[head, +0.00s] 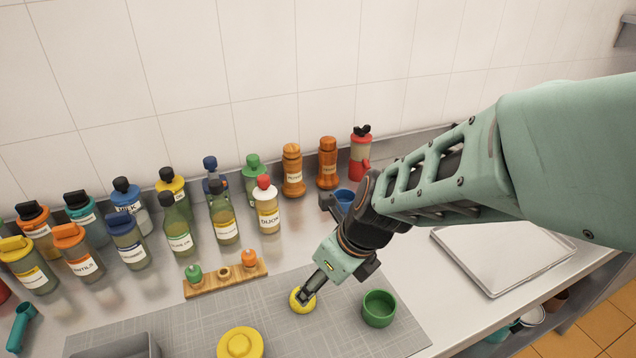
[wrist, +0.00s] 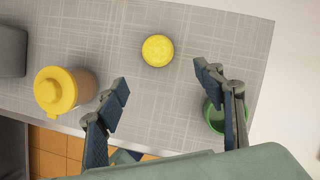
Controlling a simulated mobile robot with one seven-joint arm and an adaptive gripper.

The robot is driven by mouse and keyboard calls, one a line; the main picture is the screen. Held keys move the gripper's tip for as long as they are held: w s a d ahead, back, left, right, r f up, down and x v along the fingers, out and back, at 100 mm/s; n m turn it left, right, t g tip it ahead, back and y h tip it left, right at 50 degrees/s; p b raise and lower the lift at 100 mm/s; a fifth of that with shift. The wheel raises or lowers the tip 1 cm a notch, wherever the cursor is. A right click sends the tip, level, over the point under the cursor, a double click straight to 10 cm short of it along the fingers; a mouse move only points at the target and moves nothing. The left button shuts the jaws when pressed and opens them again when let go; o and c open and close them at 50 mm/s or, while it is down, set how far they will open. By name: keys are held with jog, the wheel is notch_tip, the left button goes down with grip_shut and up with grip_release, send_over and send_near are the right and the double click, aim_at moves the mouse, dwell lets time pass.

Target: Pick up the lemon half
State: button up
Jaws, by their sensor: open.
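The lemon half (head: 298,303) is a small round yellow piece on the grey cutting mat in the head view, partly hidden by my gripper (head: 311,288). In the wrist view the lemon half (wrist: 157,50) lies on the mat, just beyond the fingertips and roughly centred between them. My gripper (wrist: 162,83) is open there, with its two fingers wide apart and nothing between them. I cannot tell the exact height of the fingertips above the mat.
A green cup (head: 379,309) stands right of the lemon half, and a yellow-lidded container (head: 240,343) stands front left. A wooden holder (head: 227,279) with small items lies behind the mat. Several bottles line the wall. A tray (head: 500,250) lies to the right.

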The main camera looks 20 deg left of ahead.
jog(key=x, duration=0.1)
jog(key=b+x, duration=0.1)
jog(key=x, duration=0.3)
jog(key=shift+s+a+r+b, duration=0.1)
jog(key=shift+s+a+b, duration=0.25)
jog(key=shift+a+b, duration=0.05)
jog(key=x, duration=0.2)
jog(key=b+x, duration=0.1)
jog(key=x, duration=0.1)
jog(key=b+x, duration=0.1)
jog(key=shift+w+f, duration=0.4)
jog(key=shift+c, duration=0.5)
jog(key=c, duration=1.1)
jog(key=shift+r, duration=0.15)
